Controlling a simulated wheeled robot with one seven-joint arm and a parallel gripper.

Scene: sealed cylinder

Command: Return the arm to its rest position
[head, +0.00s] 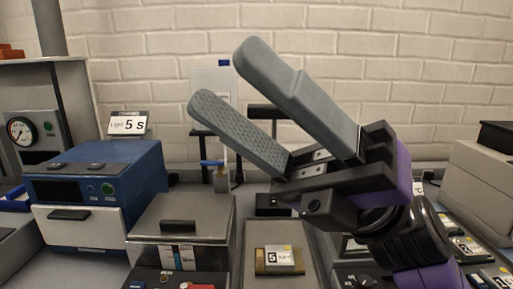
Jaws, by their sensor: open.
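My gripper (216,75) is raised in the middle of the head view, above the bench. Its two long grey fingers point up and to the left. They are apart, and I see nothing between them. The purple and black wrist (388,185) comes in from the lower right. The gripper and wrist hide part of the wall and part of the bench equipment behind them.
A blue box with a white drawer (95,190) and a "5 S" sign (128,123) stand at left. A grey lidded box (182,215) and a tray (279,236) with a "5" block (280,256) sit below the gripper. A beige case (475,180) stands at right.

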